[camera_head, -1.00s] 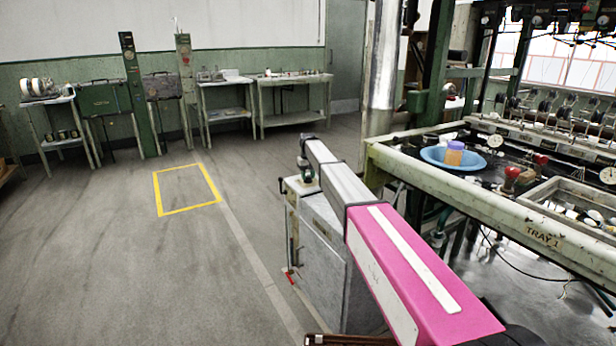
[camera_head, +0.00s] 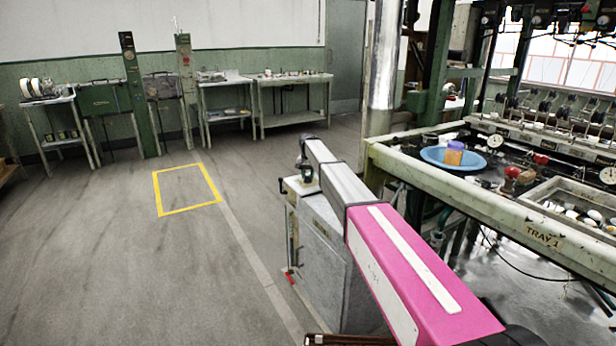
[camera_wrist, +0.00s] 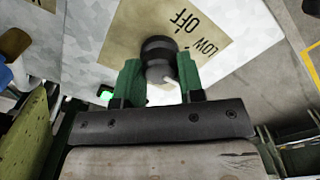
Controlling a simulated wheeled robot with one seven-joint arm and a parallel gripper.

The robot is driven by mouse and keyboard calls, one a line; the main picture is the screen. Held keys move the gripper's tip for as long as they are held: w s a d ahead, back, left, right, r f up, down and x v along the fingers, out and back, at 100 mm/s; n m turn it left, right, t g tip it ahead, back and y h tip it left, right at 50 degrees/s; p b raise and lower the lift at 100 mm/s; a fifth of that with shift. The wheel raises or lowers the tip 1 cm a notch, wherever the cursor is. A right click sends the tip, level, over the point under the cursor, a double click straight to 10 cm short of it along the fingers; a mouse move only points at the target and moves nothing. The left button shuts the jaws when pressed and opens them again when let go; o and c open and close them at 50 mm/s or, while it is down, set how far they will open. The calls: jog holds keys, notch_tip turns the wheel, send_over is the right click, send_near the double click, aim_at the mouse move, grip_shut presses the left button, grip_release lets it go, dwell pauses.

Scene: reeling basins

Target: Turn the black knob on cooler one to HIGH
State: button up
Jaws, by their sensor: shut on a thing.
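The black knob (camera_wrist: 157,46) stands on a tan label plate (camera_wrist: 120,35) in the wrist view. The plate reads OFF and LOW to the right of the knob; no HIGH mark is visible. My gripper (camera_wrist: 159,74) has its green fingers on either side of the knob and is shut on it. A pale pointer-like mark shows at the knob's lower right. In the head view, the cooler (camera_head: 325,255) is a grey-white box beneath the far end of my arm. My arm hides part of its top, and the knob cannot be made out there.
Right of the cooler, a long bench marked TRAY 1 (camera_head: 480,212) carries a blue basin (camera_head: 437,160) with an orange-and-purple jar (camera_head: 453,154). A metal pillar (camera_head: 381,70) stands behind. The floor to the left is open, with a yellow taped rectangle (camera_head: 187,190).

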aim_at(308, 176)
dwell(0.4)
jog(key=o, duration=0.9)
notch_tip(308, 176, up, 11)
jog(key=shift+f, duration=0.1)
